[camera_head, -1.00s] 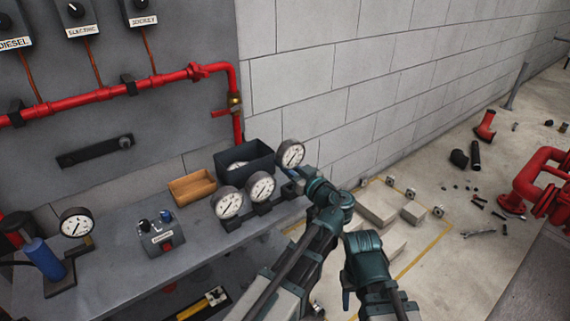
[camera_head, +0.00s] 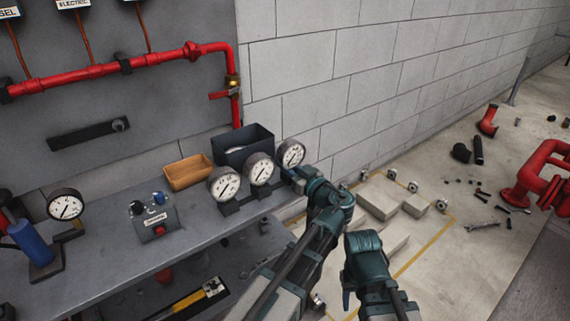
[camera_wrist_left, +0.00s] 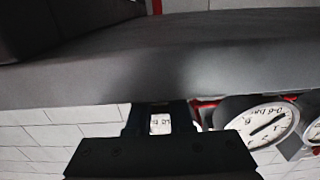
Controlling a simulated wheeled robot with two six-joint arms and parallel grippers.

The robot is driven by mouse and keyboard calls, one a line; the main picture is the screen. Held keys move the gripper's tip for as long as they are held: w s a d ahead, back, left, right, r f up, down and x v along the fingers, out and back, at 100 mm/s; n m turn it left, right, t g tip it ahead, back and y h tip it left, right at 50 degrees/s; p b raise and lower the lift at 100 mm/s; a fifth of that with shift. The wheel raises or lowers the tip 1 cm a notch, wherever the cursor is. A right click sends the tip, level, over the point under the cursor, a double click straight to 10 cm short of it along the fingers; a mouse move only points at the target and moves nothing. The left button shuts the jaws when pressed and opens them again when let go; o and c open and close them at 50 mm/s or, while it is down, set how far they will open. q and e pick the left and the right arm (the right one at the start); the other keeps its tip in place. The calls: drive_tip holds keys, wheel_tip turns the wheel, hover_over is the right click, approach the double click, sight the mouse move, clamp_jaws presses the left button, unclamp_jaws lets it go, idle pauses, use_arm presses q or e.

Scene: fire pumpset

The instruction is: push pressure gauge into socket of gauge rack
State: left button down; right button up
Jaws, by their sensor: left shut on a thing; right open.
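The gauge rack (camera_head: 231,209) stands on the grey bench with two white-faced gauges, the left one (camera_head: 223,184) and the middle one (camera_head: 259,169). My left gripper (camera_head: 293,174) is shut on a third pressure gauge (camera_head: 291,154) at the rack's right end, nearly in line with the other two. Its stem and the socket are hidden, so I cannot tell how deep it sits. In the left wrist view the fingers (camera_wrist_left: 160,112) hold the gauge, with a neighbouring gauge face to the right. My right gripper (camera_head: 348,296) is low at the front, open and away from the rack.
A dark bin (camera_head: 243,136) and a wooden tray (camera_head: 188,172) stand behind the rack. A control box (camera_head: 155,219) and another gauge on a stand (camera_head: 65,205) are to the left. A block wall (camera_head: 340,90) rises behind. The bench front is clear.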

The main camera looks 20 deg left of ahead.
idle(0.4)
use_arm(q)
drive_tip(key=c, duration=0.7)
unclamp_jaws()
drive_tip(key=shift+c, duration=0.2)
